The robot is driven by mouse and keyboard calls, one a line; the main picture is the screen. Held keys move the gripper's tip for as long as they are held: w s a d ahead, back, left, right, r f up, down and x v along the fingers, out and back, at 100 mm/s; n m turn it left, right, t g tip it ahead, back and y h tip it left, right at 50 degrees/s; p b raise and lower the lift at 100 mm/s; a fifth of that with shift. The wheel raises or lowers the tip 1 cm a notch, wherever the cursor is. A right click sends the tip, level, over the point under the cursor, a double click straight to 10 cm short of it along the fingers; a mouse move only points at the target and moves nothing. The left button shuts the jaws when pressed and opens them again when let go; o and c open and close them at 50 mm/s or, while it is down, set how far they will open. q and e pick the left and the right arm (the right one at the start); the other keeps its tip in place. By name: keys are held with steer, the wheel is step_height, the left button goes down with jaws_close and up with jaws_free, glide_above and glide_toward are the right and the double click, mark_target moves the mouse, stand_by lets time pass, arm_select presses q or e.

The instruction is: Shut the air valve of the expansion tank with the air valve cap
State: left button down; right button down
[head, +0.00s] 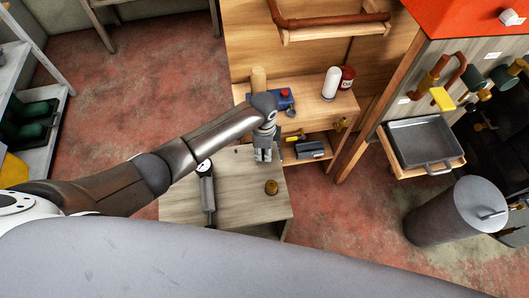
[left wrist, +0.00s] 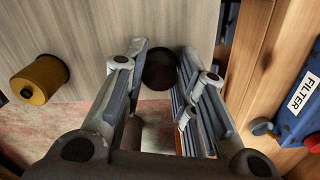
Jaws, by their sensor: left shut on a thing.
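My left gripper (head: 263,154) hangs over the back right part of the light wooden table (head: 240,210). In the left wrist view the fingers of the left gripper (left wrist: 160,75) are closed around a small black round piece, which looks like the air valve cap (left wrist: 160,68). In the head view the fingers hide this piece. I cannot make out the expansion tank or its air valve for certain in either view. My right gripper is not in view.
A brass cylinder (head: 271,187) and a grey pump-like tool (head: 207,190) rest on the table. Behind, a wooden shelf unit holds a blue filter box (head: 285,100), a white bottle (head: 331,82) and a dark red jar (head: 347,78). A metal bin (head: 440,215) stands right.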

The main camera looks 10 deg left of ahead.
arm_select(q)
steer(key=shift+r+p, duration=2.3)
steer(key=shift+r, duration=0.1)
steer(key=shift+f, duration=0.1)
steer(key=shift+w, duration=0.1)
